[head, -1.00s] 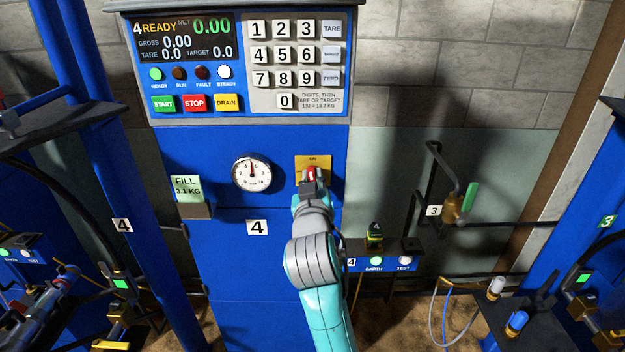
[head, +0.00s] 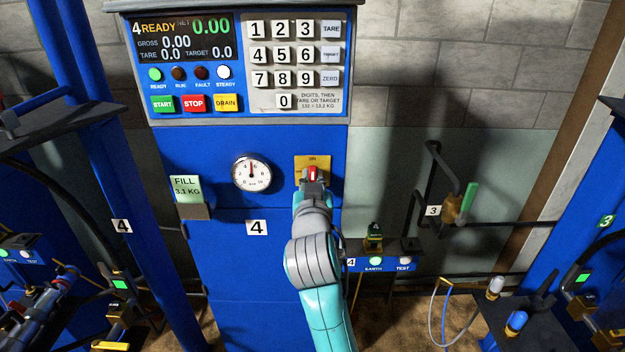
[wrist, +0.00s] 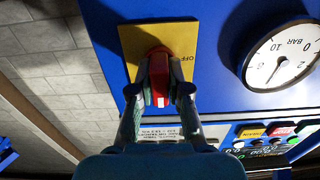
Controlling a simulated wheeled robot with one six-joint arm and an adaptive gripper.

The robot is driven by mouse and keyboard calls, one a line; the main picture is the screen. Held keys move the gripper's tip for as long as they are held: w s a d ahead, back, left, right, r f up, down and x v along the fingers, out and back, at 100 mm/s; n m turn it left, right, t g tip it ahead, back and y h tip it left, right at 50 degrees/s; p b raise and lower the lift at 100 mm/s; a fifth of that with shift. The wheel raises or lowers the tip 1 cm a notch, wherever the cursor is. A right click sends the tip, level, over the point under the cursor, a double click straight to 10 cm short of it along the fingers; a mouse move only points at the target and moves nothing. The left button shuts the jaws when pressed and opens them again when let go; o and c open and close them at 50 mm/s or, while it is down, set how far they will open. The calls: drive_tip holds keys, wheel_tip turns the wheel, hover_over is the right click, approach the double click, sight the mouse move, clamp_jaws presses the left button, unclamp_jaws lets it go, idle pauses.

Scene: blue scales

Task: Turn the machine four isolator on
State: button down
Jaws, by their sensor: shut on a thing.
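Machine four's blue cabinet (head: 225,255) bears a yellow isolator plate (head: 300,162) with a red handle (head: 313,172). The handle has a white stripe and stands about upright in the head view, towards the ON mark at the plate's top. In the wrist view the plate (wrist: 185,35) shows OFF at its right side, and the striped handle (wrist: 160,88) sits between my fingers. My gripper (head: 314,184) is shut on the handle, with a finger on each side (wrist: 160,92). My gripper hides the lower part of the plate in the head view.
A pressure gauge (head: 251,173) is left of the isolator. The panel above shows 4 READY, with a keypad (head: 293,60) and START, STOP and DRAIN buttons (head: 193,103). A FILL 3.1 KG note (head: 186,188) stands at the left. Pipework with a green-handled valve (head: 468,200) is at the right.

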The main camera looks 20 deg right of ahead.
drive_tip(key=c, duration=1.1)
unclamp_jaws()
drive_tip(key=v, duration=1.2)
